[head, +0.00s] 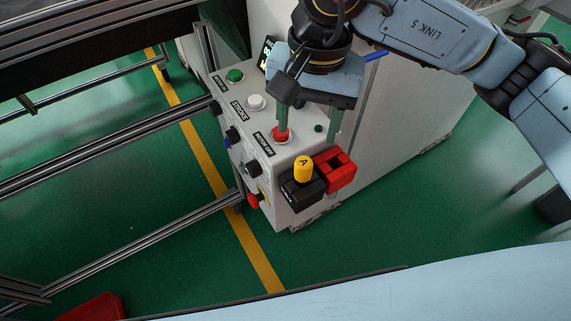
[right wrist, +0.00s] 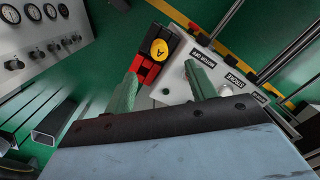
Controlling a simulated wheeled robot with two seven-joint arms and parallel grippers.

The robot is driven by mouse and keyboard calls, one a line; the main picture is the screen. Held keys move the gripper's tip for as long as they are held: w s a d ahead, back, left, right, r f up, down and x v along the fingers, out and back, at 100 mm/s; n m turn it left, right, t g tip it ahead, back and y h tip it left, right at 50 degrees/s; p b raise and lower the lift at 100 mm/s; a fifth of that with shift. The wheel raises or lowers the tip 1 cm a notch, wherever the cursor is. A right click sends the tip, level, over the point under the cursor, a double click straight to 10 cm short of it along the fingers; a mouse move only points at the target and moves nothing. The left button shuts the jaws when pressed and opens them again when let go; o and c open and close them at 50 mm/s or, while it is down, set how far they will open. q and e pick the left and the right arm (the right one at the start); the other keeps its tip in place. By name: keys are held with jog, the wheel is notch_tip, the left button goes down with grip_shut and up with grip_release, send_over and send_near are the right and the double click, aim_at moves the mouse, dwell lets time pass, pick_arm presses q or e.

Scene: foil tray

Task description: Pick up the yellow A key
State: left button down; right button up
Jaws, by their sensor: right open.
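The yellow A key (head: 303,169) stands upright in a black holder (head: 302,193) on the near end of the control box, beside a red holder (head: 337,170). The key also shows in the right wrist view (right wrist: 160,49), with the letter A on its top. My right gripper (head: 308,139) is open and empty above the panel, its green fingers pointing down. It is behind the key in the head view and apart from it. One finger overlaps the red button in that view. My left gripper is not in view.
The control box (head: 233,104) carries a green button (head: 235,75), a white button (head: 256,102), a red button (head: 282,134) and several side knobs. Metal rails (head: 120,226) run along the left.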

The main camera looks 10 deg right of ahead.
aim_at(304, 162)
jog(key=shift+h, duration=0.3)
jog(key=f, duration=0.7)
jog(key=shift+w+d+f, duration=0.15)
jog(key=shift+d, duration=0.1)
jog(key=shift+a+f+p, duration=0.15)
jog(key=shift+f+p, duration=0.15)
jog(key=shift+f, duration=1.2)
jog(key=shift+a+f+p, duration=0.1)
jog(key=shift+f+p, duration=0.15)
jog(key=shift+f, duration=1.2)
jog(key=c, duration=1.1)
